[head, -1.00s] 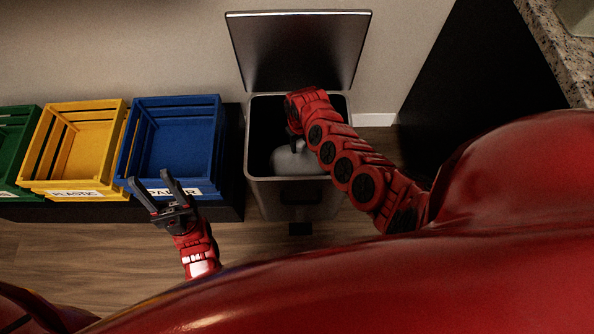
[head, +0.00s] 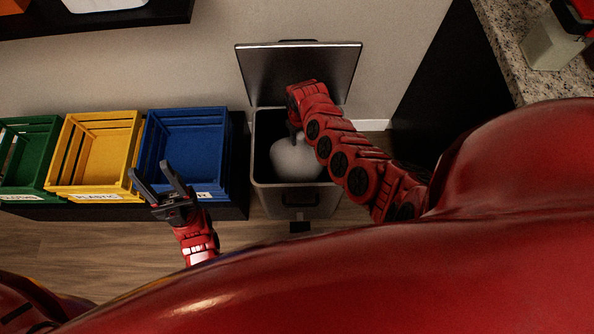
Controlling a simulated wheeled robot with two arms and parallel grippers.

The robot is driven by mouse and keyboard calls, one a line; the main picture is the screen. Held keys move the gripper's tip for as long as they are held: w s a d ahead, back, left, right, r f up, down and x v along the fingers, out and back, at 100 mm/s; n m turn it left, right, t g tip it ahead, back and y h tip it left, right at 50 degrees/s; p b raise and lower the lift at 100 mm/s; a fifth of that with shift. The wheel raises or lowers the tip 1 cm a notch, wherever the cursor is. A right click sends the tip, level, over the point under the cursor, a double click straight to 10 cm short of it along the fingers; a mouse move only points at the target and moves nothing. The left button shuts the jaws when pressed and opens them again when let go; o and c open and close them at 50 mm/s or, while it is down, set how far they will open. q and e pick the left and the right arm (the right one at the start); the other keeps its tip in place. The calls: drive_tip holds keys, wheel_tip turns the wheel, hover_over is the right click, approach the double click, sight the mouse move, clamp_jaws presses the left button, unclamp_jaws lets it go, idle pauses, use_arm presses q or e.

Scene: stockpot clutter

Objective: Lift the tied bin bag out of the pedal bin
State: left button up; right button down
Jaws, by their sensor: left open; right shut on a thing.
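The pedal bin (head: 295,200) stands against the wall with its lid (head: 300,72) raised. The pale grey tied bin bag (head: 295,160) shows at the bin's mouth, below my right gripper. My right gripper (head: 296,136) is over the bin and shut on the top of the bag; its fingers are mostly hidden by my wrist. Whether the bag's underside is clear of the rim cannot be told. My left gripper (head: 158,180) is open and empty, in front of the blue crate.
Blue (head: 213,185), yellow (head: 97,187) and green (head: 30,188) crates stand in a row left of the bin. A dark shelf (head: 100,22) is on the wall above. A granite counter (head: 505,50) is at the upper right. The floor in front is clear.

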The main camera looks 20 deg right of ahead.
wheel_tip(320, 180, up, 38)
drive_tip(key=p, duration=3)
drive_tip(key=shift+f, duration=0.15)
